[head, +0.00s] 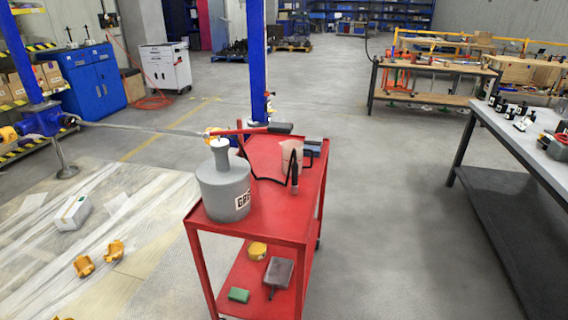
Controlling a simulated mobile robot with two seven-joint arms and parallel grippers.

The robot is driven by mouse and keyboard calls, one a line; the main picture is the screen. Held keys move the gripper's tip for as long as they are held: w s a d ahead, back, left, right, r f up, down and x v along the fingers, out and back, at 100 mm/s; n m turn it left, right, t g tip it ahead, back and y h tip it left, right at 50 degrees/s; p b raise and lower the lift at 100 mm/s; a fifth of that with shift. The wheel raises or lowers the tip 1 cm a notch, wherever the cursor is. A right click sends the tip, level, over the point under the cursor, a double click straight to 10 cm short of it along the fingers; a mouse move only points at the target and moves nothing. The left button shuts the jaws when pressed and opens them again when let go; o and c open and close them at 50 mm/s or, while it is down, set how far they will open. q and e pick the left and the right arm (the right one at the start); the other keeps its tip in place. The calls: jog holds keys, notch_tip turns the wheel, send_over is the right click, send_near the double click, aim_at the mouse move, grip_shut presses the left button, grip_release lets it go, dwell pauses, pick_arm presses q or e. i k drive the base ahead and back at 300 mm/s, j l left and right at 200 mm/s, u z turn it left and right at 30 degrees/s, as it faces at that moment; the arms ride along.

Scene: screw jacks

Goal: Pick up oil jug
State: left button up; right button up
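A large grey jug-like can (224,186) with a narrow neck, pale cap and partly visible dark lettering stands upright on the front left of the red cart's top (275,218). A smaller beige container (287,152) stands behind it to the right, partly hidden by a thin black object. I cannot tell for certain which of the two is the oil jug; no label says oil. Neither of my grippers shows in the head view, and nothing is seen touching either container.
A black-handled tool (294,172) and a red bar-like tool (245,130) are on the cart. Its lower shelf holds a yellow tin (257,250) and a green block (238,295). A blue lift post (256,60) rises behind. A grey workbench (530,135) stands right; floor between is clear.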

aim_at(288, 146)
jog(key=k+u, duration=0.1)
jog(key=u, duration=1.45)
jog(key=i+l+u, duration=0.1)
jog(key=l, duration=0.5)
jog(key=i+l+u, duration=0.1)
jog(key=l, duration=0.55)
jog(key=l+u, duration=0.1)
jog(key=l, duration=0.55)
jog(key=i, duration=0.05)
